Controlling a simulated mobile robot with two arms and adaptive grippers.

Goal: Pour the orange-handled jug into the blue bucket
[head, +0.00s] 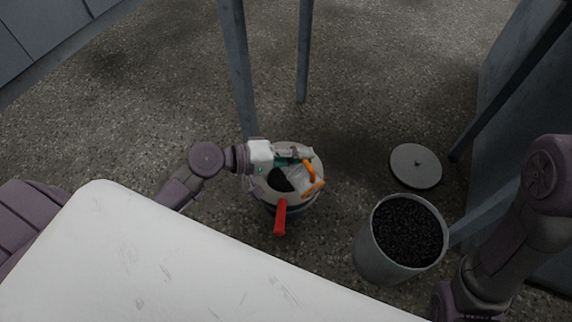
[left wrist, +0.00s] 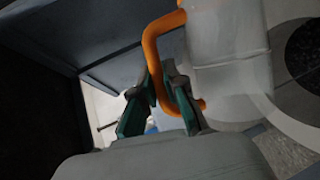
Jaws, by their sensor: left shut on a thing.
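The jug is whitish and translucent with an orange handle (head: 313,171). In the left wrist view the jug body (left wrist: 228,45) fills the upper right and its orange handle (left wrist: 152,45) runs between my teal fingers. My left gripper (head: 303,155) is shut on this handle; the fingers also show in the left wrist view (left wrist: 163,82). The jug is over a round bucket with a pale rim (head: 258,190) and a dark bluish side, likely the blue bucket. Dark material shows inside the ring. Whether anything is flowing cannot be told. My right gripper is out of view.
A red handle (head: 280,217) sticks out at the bucket's front. A grey bin (head: 375,262) of black granules stands to the right, with a round grey lid (head: 416,166) on the floor behind it. Table legs (head: 238,70) rise behind. A white surface (head: 150,260) fills the front.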

